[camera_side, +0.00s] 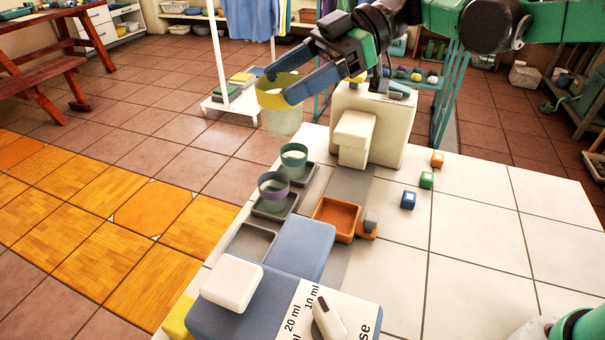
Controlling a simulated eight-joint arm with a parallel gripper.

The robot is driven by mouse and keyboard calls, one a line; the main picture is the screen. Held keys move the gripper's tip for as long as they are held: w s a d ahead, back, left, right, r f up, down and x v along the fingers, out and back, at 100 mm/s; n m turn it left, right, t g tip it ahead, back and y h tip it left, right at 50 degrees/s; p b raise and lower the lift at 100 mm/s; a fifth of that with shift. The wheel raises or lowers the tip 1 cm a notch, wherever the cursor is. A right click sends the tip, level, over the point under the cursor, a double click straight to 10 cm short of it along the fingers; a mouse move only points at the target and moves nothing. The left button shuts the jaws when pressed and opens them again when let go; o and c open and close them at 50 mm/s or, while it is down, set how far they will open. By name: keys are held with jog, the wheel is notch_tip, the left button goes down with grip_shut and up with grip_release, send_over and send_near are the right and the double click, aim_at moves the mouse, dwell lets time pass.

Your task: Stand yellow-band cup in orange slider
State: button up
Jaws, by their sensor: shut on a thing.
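The yellow-band cup (281,116) is a translucent cup with a yellow band around its upper part. My gripper (279,88) is shut on it at the band and holds it upright in the air, above and to the left of the worktop. The orange slider (336,219) is an empty, shallow square tray with a small orange tab at its right. It sits on a grey track, below and to the right of the held cup. The cup and the slider are well apart.
A green-band cup (293,160) and a purple-band cup (273,188) stand in grey trays left of the track. A third grey tray (250,243) is empty. A cream dispenser (368,128) stands behind the slider. Small cubes (408,200) lie to the right.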

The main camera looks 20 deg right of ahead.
jog(key=s+d, duration=0.1)
jog(key=d, duration=0.7)
send_over(344, 218)
jog(key=shift+f, duration=9.8)
jog(key=shift+f, duration=0.15)
jog(key=o, duration=1)
jog(key=shift+c, duration=0.2)
